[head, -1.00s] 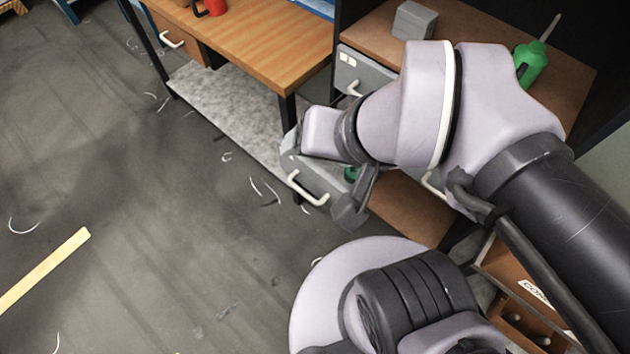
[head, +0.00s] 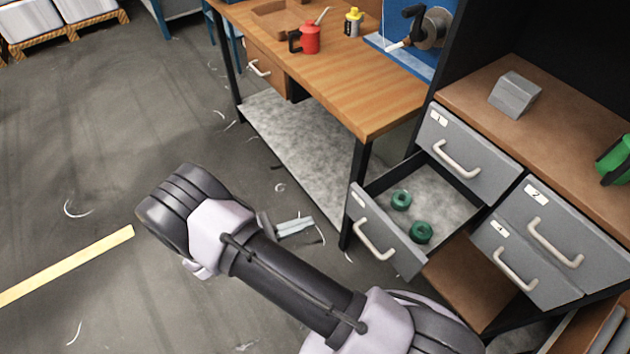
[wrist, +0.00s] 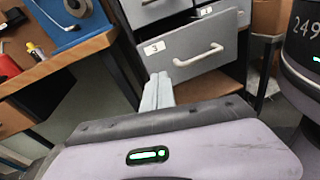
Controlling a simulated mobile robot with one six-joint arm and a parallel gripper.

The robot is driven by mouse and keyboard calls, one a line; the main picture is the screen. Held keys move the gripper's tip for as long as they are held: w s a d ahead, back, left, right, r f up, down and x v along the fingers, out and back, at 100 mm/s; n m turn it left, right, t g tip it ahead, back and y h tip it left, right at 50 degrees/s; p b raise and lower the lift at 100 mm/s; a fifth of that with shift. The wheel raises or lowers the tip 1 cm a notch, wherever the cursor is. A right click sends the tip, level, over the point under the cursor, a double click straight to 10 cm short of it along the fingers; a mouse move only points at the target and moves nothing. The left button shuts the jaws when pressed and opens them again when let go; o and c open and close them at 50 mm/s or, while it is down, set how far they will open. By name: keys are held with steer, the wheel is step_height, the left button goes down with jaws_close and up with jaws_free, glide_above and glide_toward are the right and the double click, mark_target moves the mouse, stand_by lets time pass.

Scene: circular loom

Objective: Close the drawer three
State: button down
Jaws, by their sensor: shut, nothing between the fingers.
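Drawer three (head: 385,240) is the grey drawer pulled out below drawer 1, with a pale handle on its front. Two green rings (head: 421,233) lie inside on its grey floor. In the wrist view its front (wrist: 185,52), marked 3, faces me, with the handle at the right. My gripper (head: 306,224) is shut and empty, over the floor to the left of the drawer front. In the wrist view the gripper's fingertips (wrist: 158,78) show against the lower left of the drawer front; I cannot tell whether they touch it.
Closed drawers 1 (head: 470,150), 2 (head: 560,235) and 4 (head: 505,265) surround the opening. A wooden workbench (head: 340,75) with a black leg stands left of the cabinet. A grey block (head: 515,93) sits on the cabinet top. The floor (head: 110,160) at left is mostly clear.

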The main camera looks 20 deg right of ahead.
step_height(320, 180, down, 4)
steer(key=a+f+n+t, duration=0.1)
steer(key=a+n+t, duration=0.1)
steer(key=n+t, duration=0.1)
steer(key=b, duration=0.3)
glide_toward(350, 202)
steer(key=shift+h, duration=0.3)
steer(key=x, duration=0.7)
steer(key=shift+f, duration=0.4)
steer(key=shift+a, duration=0.1)
